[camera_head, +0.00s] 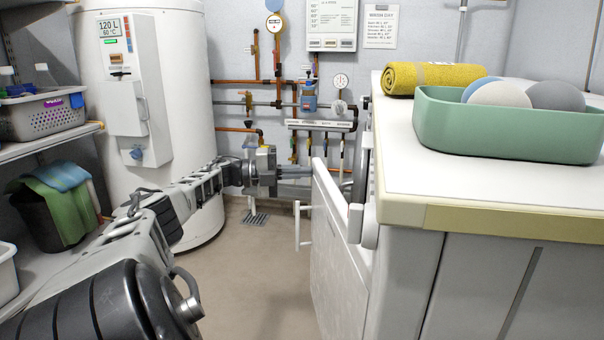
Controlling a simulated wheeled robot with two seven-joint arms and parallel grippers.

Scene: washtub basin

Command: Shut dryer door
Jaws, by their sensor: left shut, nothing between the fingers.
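The dryer door (338,265) is a pale panel standing open, seen nearly edge-on in the middle of the head view. It juts out from the front of the white machine on the right. A white bar handle (297,226) is on its left face. My left arm reaches in from the lower left. My left gripper (297,172) is shut and empty, at the far top end of the door. I cannot tell whether its tips touch the door; they partly merge with the door's edge and the background. My right gripper is not in view.
A worktop (400,175) over the machine holds a green tray (500,135) with several balls and a rolled yellow towel (435,77). A white water heater (190,130) stands behind my left arm. Shelves with a basket (40,118) are at left. The floor (255,280) left of the door is clear.

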